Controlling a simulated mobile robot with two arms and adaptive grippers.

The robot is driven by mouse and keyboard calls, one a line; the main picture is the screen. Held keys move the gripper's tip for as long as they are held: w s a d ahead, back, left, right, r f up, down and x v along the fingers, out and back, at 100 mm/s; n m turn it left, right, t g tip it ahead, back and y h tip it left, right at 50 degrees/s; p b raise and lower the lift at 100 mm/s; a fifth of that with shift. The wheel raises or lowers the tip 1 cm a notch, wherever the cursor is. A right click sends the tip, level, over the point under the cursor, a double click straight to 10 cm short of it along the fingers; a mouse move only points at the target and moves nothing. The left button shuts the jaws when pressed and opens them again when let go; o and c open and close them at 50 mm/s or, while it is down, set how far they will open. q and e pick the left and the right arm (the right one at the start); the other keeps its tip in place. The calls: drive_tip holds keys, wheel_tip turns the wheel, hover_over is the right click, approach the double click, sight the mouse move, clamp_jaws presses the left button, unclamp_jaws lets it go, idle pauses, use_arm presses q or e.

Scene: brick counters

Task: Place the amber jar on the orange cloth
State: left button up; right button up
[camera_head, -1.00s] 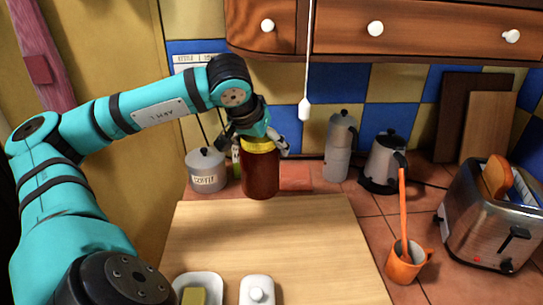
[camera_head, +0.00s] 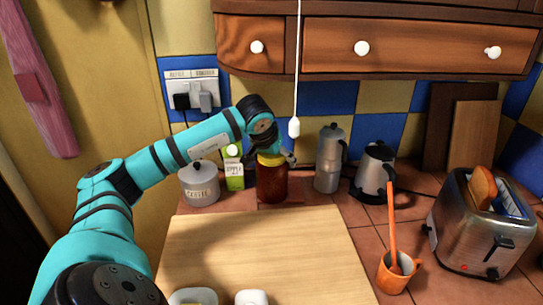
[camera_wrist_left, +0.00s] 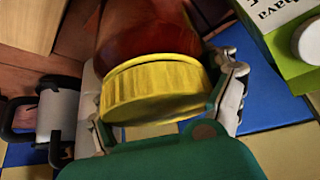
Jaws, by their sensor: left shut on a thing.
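The amber jar (camera_head: 271,183) is a dark red-brown jar with a yellow lid. It is upright just behind the wooden board, near the back wall. My left gripper (camera_head: 271,157) is shut on it from above, with its fingers at either side of the lid. In the left wrist view the yellow lid (camera_wrist_left: 152,90) and jar body (camera_wrist_left: 145,32) sit between the fingers (camera_wrist_left: 165,95). The orange cloth cannot be made out clearly now; the jar may hide it. I cannot tell whether the jar touches the surface below. My right gripper is not in view.
A grey canister (camera_head: 199,186) and a green-white carton (camera_head: 234,172) stand left of the jar. A moka pot (camera_head: 329,160) and kettle (camera_head: 373,176) stand right. The orange mug (camera_head: 396,273) and toaster (camera_head: 482,228) are farther right. The board (camera_head: 265,250) has clear space.

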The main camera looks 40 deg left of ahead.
use_arm(q)
drive_tip(key=shift+r, duration=0.2)
drive_tip(key=o, duration=1.3)
drive_tip(key=shift+s+f, duration=0.1)
drive_tip(key=shift+f, duration=0.1)
drive_tip(key=shift+c, duration=0.2)
drive_tip(key=shift+o, duration=1.4)
drive_tip(key=shift+r, duration=0.1)
drive_tip(key=shift+r, duration=0.1)
drive_tip(key=v, duration=1.2)
drive_tip(key=shift+s, duration=0.15)
